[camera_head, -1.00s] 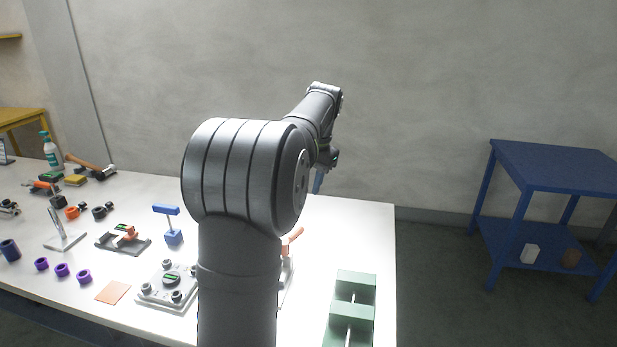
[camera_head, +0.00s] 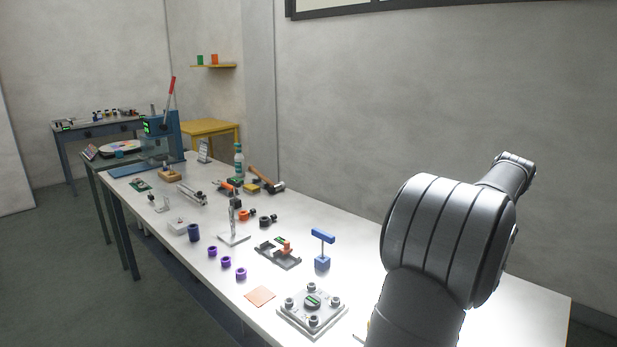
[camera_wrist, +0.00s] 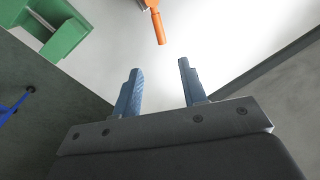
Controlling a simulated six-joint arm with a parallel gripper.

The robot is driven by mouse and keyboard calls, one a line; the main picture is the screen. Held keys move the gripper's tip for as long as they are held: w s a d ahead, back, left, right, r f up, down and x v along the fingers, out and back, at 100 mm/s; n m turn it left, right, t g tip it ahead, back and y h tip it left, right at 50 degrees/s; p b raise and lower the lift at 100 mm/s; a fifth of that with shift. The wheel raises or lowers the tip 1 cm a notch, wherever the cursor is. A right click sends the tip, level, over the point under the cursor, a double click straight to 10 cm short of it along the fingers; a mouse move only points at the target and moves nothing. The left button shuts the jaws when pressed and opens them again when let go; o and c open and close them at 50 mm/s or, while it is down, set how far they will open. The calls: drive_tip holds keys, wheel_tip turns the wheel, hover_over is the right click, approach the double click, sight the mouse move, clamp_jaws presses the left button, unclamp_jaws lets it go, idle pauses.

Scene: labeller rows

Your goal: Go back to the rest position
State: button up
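My gripper (camera_wrist: 158,92) shows in the wrist view with its two blue fingers apart and nothing between them. It is over the white table (camera_wrist: 200,25), near a table edge. Beyond the fingertips an orange handle (camera_wrist: 156,25) lies apart from them. In the head view my arm stands at the right and hides part of the table (camera_head: 520,310); the gripper itself is hidden behind the arm there.
A green block-like fixture (camera_wrist: 62,30) is at the upper left of the wrist view.

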drive_tip(key=w+f, duration=0.1)
drive_tip(key=f, duration=0.8)
drive_tip(key=w+a+f, duration=0.1)
drive_tip(key=f, duration=0.4)
drive_tip(key=shift+w+a+f, duration=0.1)
drive_tip(key=shift+w+f, duration=0.1)
drive_tip(key=shift+w, duration=0.1)
drive_tip(key=shift+r, duration=0.15)
drive_tip(key=s+d+r, duration=0.2)
drive_tip(key=s+r, duration=0.1)
drive_tip(key=r, duration=1.3)
drive_tip(key=w+f, duration=0.1)
drive_tip(key=f, duration=0.4)
drive_tip(key=w+a+f, duration=0.1)
drive_tip(key=f, duration=0.5)
drive_tip(key=w+a+f, duration=0.1)
drive_tip(key=f, duration=0.4)
drive_tip(key=shift+f, duration=0.25)
drive_tip(key=shift+s+d+r+m, duration=0.15)
drive_tip(key=shift+s+m, duration=0.35)
drive_tip(key=shift+m, duration=0.4)
